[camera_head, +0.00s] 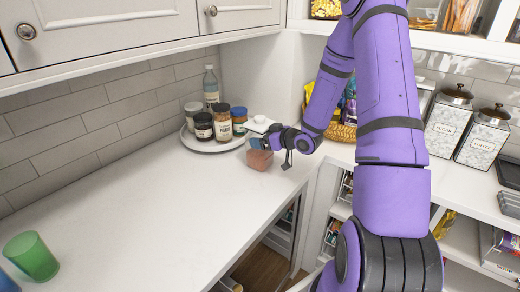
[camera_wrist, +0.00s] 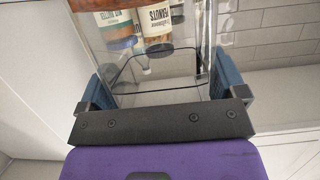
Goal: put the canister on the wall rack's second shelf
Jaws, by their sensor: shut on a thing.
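The canister (camera_head: 260,159) is a clear, squarish container with reddish contents low in it. It is at the counter's inner corner, in front of the round tray. My gripper (camera_head: 262,143) is shut on its upper part, with blue fingers on either side. In the wrist view the clear canister (camera_wrist: 155,72) fills the space between the fingers of my gripper (camera_wrist: 162,88), and jars show through it. It looks upright; I cannot tell if its base touches the counter. No wall rack can be clearly identified; open shelves (camera_head: 431,41) show at the top right.
A round white tray (camera_head: 207,146) with several jars and a bottle stands close behind the canister. A green cup (camera_head: 31,257) is at the lower left. A wicker basket (camera_head: 341,132) and white sugar and coffee tins (camera_head: 449,120) stand to the right. The counter's left middle is clear.

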